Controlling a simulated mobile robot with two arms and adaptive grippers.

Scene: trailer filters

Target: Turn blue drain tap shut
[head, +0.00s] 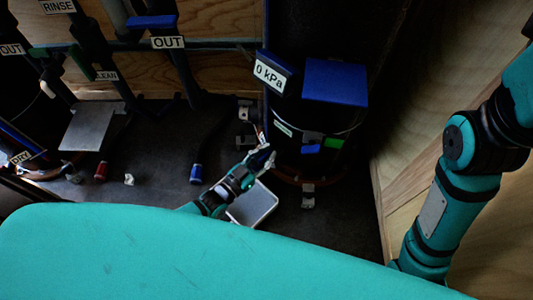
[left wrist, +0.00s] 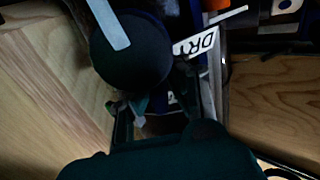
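A dark filter canister (head: 318,118) with a blue lid (head: 335,82) and a "0 kPa" sign (head: 270,74) stands at the back. Low on its front are a small blue piece (head: 312,149) and a green piece (head: 334,143). I cannot tell for sure which blue part is the drain tap. My left gripper (head: 266,157) is by the canister's lower left side. In the left wrist view my left gripper (left wrist: 158,110) has its fingers apart, with a small pale piece (left wrist: 140,113) near the left finger. My right gripper is out of view.
A blue-ended fitting (head: 196,174) and a red one (head: 100,171) are on the dark floor. A pale tray (head: 252,203) lies under my left gripper. Pipes with an "OUT" sign (head: 167,42) run at left. A wooden wall (head: 415,110) bounds the right.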

